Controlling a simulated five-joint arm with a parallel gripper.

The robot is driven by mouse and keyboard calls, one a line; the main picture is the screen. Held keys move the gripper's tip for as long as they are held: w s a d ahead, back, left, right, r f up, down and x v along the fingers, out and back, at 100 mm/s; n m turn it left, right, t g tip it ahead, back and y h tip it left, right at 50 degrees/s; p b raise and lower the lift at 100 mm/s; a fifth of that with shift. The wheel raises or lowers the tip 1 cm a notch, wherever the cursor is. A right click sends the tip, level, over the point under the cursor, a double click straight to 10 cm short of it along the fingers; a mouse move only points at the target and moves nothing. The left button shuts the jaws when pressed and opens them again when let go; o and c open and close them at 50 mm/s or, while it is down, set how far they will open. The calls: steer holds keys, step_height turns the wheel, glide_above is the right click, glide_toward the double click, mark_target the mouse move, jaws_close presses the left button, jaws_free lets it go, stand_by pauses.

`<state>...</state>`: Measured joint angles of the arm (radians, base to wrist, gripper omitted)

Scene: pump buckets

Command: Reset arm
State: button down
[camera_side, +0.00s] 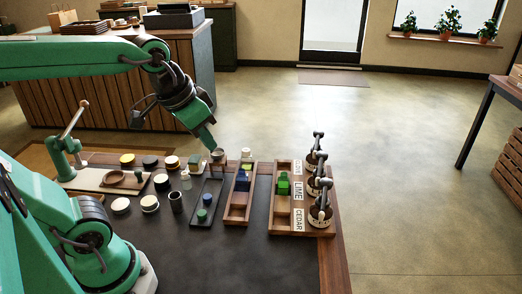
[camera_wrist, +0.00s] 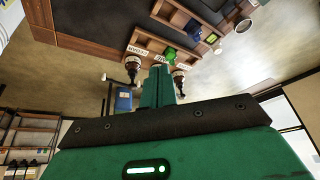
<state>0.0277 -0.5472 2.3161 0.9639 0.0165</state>
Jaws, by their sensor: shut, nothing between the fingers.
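My green gripper (camera_side: 215,150) is raised above the far side of the dark table, its shut fingers pointing down and right, with nothing held. In the wrist view the shut fingers (camera_wrist: 157,87) show from behind, over the body. Several dark pump buckets (camera_side: 320,212) stand in a row at the table's right end, apart from my gripper. Beside them is a wooden rack (camera_side: 273,222) with labels including LIME (camera_side: 298,192) and CEDAR (camera_side: 299,219). A green block (camera_side: 283,184) sits in the rack; it also shows in the wrist view (camera_wrist: 169,54).
A green hand press (camera_side: 66,150) is at the far left. The near tabletop is clear.

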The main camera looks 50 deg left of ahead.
steer(key=shift+n+t, duration=0.3)
steer(key=shift+t, duration=0.2)
steer(key=s, duration=0.1)
steer(key=s+f, duration=0.1)
steer(key=s, duration=0.1)
steer(key=s+f, duration=0.1)
steer(key=shift+s+a+f, duration=0.15)
steer(key=shift+a+f, duration=0.05)
steer(key=shift+a, duration=0.15)
